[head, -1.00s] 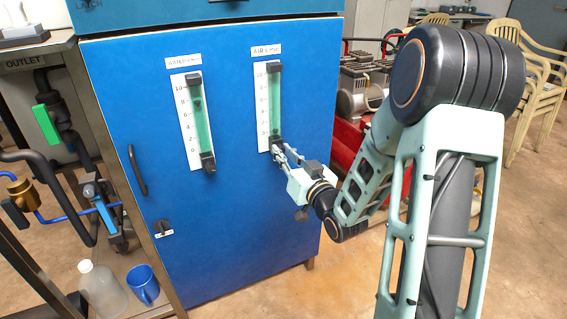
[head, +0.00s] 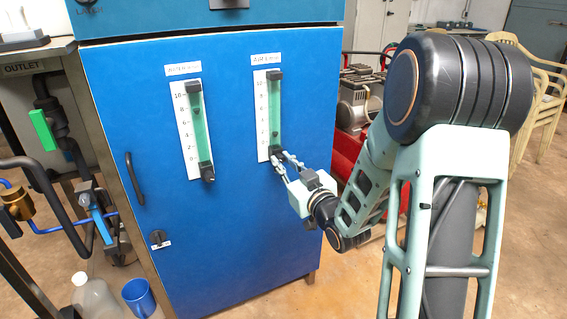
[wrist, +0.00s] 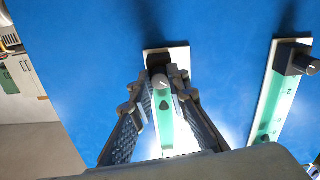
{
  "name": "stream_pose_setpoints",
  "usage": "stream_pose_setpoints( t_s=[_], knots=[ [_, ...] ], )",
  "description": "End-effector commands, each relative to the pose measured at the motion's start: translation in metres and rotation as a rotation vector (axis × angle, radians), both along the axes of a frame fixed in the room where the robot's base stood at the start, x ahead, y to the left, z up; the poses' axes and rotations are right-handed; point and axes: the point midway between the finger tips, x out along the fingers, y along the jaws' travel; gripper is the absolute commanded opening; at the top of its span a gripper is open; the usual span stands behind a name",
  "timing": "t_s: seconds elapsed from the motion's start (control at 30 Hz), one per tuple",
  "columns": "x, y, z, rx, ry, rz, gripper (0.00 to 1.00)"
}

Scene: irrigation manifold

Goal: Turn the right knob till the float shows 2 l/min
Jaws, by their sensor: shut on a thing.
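The right flowmeter (head: 261,115), labelled AIR, has a white scale plate and a green tube on the blue cabinet door. Its dark float (wrist: 165,105) sits low in the tube, close to the bottom block; I cannot read its exact value. My gripper (head: 281,158) is at the bottom of this meter. In the wrist view its two fingers (wrist: 164,74) are closed on either side of the small grey knob (wrist: 162,82), which has a white pointer line. In the head view the fingers mostly hide the knob.
The left flowmeter (head: 186,130), labelled WATER, hangs beside it, with its own knob (head: 208,178). The door (head: 235,230) has a black handle (head: 135,178). A red compressor stands behind my arm.

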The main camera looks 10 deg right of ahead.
Motion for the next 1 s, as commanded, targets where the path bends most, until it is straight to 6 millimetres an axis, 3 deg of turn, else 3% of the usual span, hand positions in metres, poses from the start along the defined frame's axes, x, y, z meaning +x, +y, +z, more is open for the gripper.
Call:
stream_pose_setpoints(
  t_s=[0.07,0.1,0.27,0.67,1.0],
  knots=[
    [0.0,0.0,-0.001,0.001,0.001,0.0,0.0],
    [0.0,0.0,-0.001,0.001,0.001,0.0,0.17],
    [0.0,0.0,0.0,0.001,0.001,0.0,0.33],
    [0.0,0.0,0.008,0.0,-0.002,0.0,0.33],
    [0.0,0.0,0.058,-0.002,-0.006,0.0,0.33]
  ],
)
